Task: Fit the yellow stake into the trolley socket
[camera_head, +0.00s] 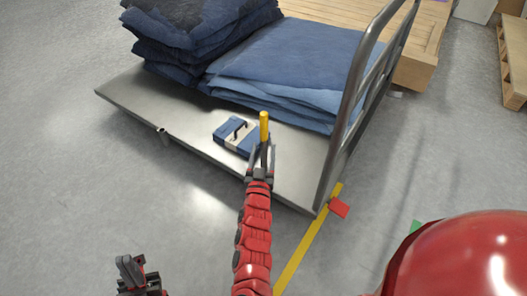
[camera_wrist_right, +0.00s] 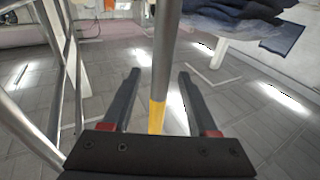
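The stake is upright, with a yellow top (camera_head: 264,124) and a grey shaft. It stands at the near edge of the grey trolley deck (camera_head: 112,94). My right gripper (camera_head: 262,156) is around the shaft. The right wrist view shows the shaft (camera_wrist_right: 166,70) between two spread fingers (camera_wrist_right: 158,75), with a clear gap on the left finger's side. The shaft's lower end is hidden behind my gripper, so I cannot tell whether it sits in a socket. A small socket (camera_head: 162,134) shows on the deck's near edge further left. My left gripper (camera_head: 136,272) is low at the left, away from the trolley.
Dark blue folded cloths (camera_head: 175,45) and lighter blue sheets (camera_head: 285,60) lie on the deck. A blue and white box (camera_head: 236,134) is just left of the stake. The metal handle frame (camera_head: 350,95) rises at right. Yellow tape (camera_head: 308,240) marks the floor.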

